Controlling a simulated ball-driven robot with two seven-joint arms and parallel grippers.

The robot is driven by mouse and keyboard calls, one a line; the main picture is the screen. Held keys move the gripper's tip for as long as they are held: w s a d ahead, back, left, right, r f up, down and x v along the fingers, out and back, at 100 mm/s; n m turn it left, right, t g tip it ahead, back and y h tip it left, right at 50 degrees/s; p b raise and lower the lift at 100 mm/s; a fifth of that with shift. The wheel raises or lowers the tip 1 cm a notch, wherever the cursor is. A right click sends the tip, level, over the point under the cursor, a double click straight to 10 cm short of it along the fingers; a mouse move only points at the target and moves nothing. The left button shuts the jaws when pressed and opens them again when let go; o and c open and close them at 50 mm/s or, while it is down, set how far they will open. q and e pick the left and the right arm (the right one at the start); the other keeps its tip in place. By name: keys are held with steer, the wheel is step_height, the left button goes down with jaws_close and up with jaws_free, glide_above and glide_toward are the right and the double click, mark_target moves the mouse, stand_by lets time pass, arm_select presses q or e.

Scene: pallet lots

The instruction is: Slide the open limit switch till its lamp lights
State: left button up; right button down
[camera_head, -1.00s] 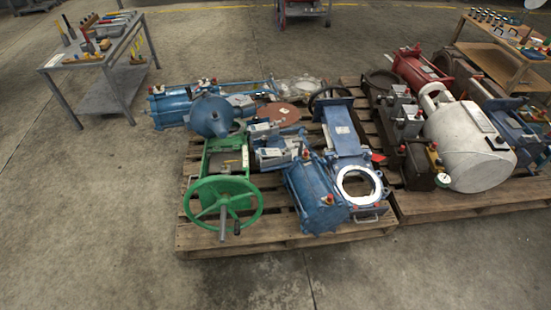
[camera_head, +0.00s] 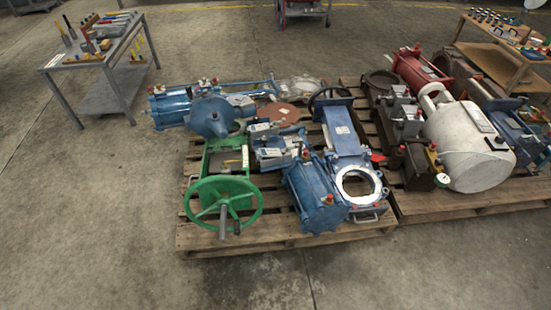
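I cannot make out for sure which part is the open limit switch, and no lit lamp can be told at this size. Small grey boxes (camera_head: 271,154) sit beside the blue cylinder (camera_head: 313,196) on the near left pallet (camera_head: 268,241). A blue gate valve body (camera_head: 345,140) with a bright ring opening lies to their right. A green valve frame with a green handwheel (camera_head: 192,209) lies to their left. Neither of my grippers is in view.
A second pallet (camera_head: 435,207) on the right holds a white tank (camera_head: 470,147) and a red cylinder (camera_head: 412,66). A grey tool table (camera_head: 88,62) stands at the far left. The concrete floor in front is clear.

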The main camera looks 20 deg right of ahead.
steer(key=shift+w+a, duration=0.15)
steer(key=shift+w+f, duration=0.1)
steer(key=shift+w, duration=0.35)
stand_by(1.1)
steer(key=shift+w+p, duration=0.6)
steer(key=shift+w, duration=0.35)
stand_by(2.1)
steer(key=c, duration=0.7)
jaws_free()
